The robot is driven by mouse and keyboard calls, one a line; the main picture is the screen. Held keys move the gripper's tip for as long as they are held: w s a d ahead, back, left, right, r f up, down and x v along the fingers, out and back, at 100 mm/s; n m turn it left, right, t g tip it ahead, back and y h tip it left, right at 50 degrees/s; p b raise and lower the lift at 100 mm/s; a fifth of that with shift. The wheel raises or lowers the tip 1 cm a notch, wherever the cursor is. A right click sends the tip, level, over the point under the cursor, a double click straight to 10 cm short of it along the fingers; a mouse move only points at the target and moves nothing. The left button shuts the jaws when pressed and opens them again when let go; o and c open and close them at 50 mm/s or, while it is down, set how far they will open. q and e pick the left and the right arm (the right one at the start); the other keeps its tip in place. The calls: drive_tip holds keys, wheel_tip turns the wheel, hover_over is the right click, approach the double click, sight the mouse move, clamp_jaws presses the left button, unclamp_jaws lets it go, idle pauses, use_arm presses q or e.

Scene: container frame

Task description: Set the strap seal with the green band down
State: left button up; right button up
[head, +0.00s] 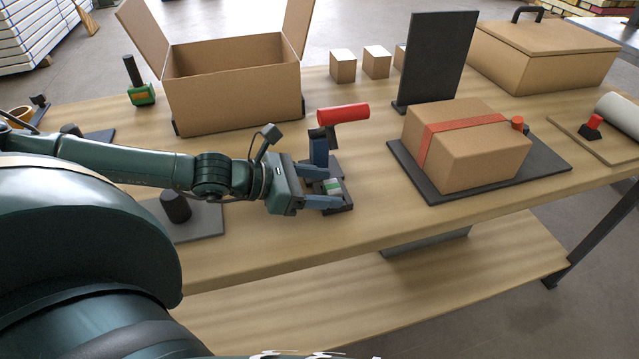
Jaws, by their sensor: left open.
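The strap seal with the green band (333,187) is a small light piece with a green stripe. It sits low on a small dark base (340,208) near the front of the table. My left gripper (332,188) is open, its two blue fingers on either side of the seal. I cannot tell whether either finger touches it. A tool with a red handle (343,113) and a blue body stands right behind the gripper. My right gripper is not in view.
An open cardboard box (235,95) stands behind my left arm. A closed box with a red strap (465,150) lies on a dark mat (545,168) to the right, before an upright dark panel (437,55). A dark plate with a black knob (203,222) lies left of the gripper. The front-middle tabletop is clear.

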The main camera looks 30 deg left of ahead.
sight(325, 188)
use_arm(q)
drive_tip(key=shift+r, duration=0.2)
drive_tip(key=shift+s+a+f, duration=0.1)
drive_tip(key=shift+s+a, duration=0.05)
drive_tip(key=shift+a, duration=0.05)
drive_tip(key=b+v, duration=0.2)
drive_tip(key=shift+s+a, duration=0.2)
drive_tip(key=shift+s, duration=0.1)
drive_tip(key=p+v, duration=0.1)
drive_tip(key=v, duration=0.7)
drive_tip(key=shift+w+d, duration=0.1)
drive_tip(key=shift+s+a+r, duration=0.3)
drive_tip(key=shift+s+r, duration=0.05)
